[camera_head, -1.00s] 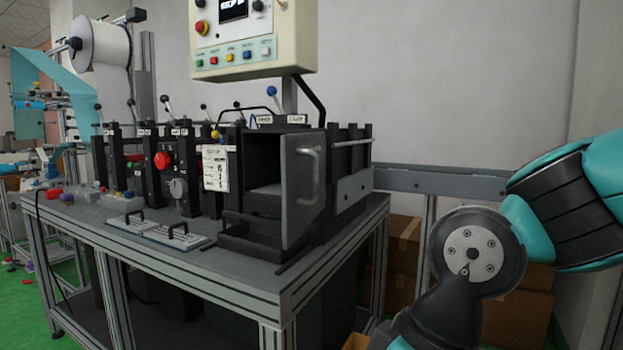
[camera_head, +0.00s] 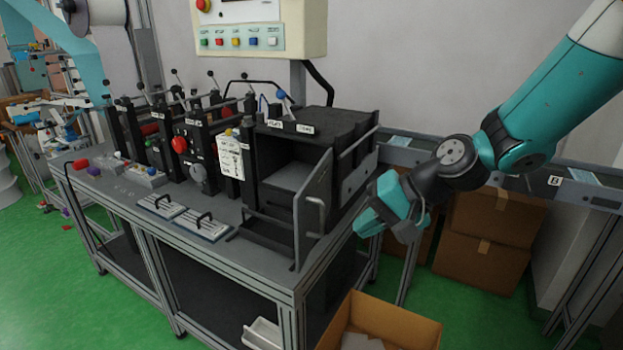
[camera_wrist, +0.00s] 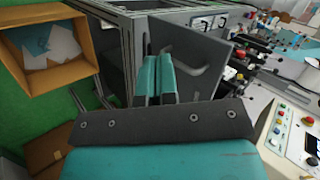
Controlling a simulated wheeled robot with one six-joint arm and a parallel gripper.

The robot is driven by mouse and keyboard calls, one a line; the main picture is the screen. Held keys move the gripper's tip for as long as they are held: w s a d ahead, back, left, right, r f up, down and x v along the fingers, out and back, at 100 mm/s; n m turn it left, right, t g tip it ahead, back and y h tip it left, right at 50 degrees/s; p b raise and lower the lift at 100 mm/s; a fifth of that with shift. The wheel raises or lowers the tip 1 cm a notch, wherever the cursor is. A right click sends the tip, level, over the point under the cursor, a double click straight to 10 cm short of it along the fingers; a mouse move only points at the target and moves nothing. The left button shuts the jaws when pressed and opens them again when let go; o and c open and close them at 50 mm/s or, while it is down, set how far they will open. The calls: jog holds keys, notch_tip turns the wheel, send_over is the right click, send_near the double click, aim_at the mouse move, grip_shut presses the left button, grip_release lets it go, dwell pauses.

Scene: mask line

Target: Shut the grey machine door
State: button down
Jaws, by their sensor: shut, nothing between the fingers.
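The grey machine door (camera_head: 314,208) stands open at the right end of the black machine (camera_head: 330,135), swung out toward the table's front edge. A curved handle is on its outer face. The dark opening behind it is visible. My gripper (camera_head: 362,228) is shut and empty, to the right of the door and apart from it in the head view. In the wrist view my gripper's teal fingers (camera_wrist: 157,62) are together, and the door (camera_wrist: 192,60) with its handle shows just beyond and to the right of them. I cannot tell the exact gap.
An open cardboard box (camera_head: 410,325) with pale sheets stands on the floor in front of the table (camera_head: 255,270). Closed cartons (camera_head: 490,240) stand behind my arm by the wall. A control panel (camera_head: 262,25) hangs above the machine.

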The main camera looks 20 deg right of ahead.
notch_tip(320, 180, up, 2)
jog(key=w+d+p, duration=0.1)
jog(key=m+t+p, duration=0.1)
jog(key=m+p, duration=0.1)
jog(key=p, duration=0.3)
send_near(299, 232)
jog(key=x, duration=0.5)
jog(key=shift+d+f, duration=0.1)
jog(key=shift+f, duration=0.45)
jog(key=shift+w+a+f, duration=0.2)
jog(key=shift+w+a, duration=0.15)
jog(key=shift+a, duration=0.15)
